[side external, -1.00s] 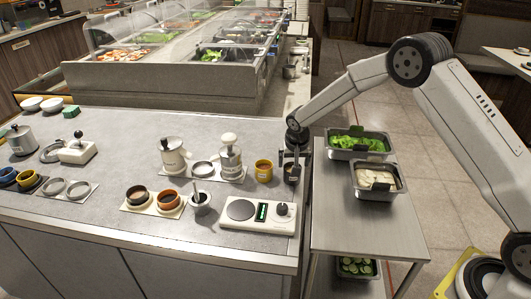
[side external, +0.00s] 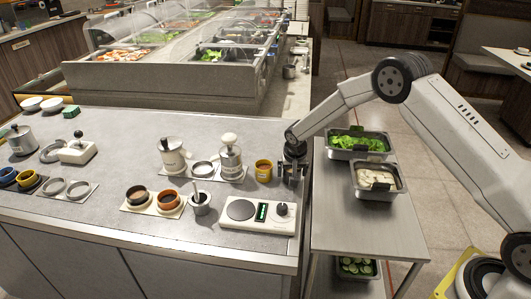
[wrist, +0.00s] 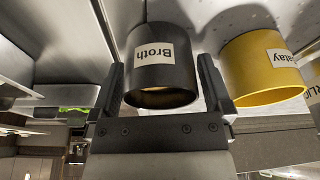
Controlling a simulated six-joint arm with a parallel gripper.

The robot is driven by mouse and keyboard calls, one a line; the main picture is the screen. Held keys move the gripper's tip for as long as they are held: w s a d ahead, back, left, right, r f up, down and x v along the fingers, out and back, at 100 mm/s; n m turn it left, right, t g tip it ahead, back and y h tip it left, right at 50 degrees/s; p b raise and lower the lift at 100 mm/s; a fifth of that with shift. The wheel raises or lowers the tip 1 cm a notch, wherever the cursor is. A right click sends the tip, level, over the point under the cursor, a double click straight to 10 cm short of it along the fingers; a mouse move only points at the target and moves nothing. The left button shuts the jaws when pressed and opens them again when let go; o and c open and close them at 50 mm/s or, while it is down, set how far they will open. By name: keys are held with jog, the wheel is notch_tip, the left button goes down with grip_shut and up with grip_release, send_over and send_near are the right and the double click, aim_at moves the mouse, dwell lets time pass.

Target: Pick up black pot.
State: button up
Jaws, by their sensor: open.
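The black pot (wrist: 160,68) carries a white "Broth" label and fills the middle of the wrist view, where it appears upside down. My gripper (wrist: 165,82) is open, with one finger on each side of the pot. A small gap shows between the pot and each finger, so it is not gripped. In the side view my gripper (side external: 290,178) is low at the right end of the grey counter. There the gripper mostly hides the black pot.
A yellow pot (wrist: 265,70), its label partly readable as "atay", stands close beside the right finger; it also shows in the side view (side external: 264,172). A white scale-like device (side external: 258,217) lies in front. A steel cart (side external: 360,235) with food pans stands to the right.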

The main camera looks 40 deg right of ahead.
jog(key=c, duration=1.1)
jog(key=shift+r, duration=0.2)
jog(key=shift+r, duration=1.5)
jog(key=s+r, duration=0.3)
jog(key=s, duration=0.1)
jog(key=s+r, duration=0.3)
jog(key=s, duration=0.2)
jog(key=s+a+r, duration=0.1)
jog(key=s+r, duration=0.2)
jog(key=s, duration=0.2)
jog(key=shift+r, duration=0.3)
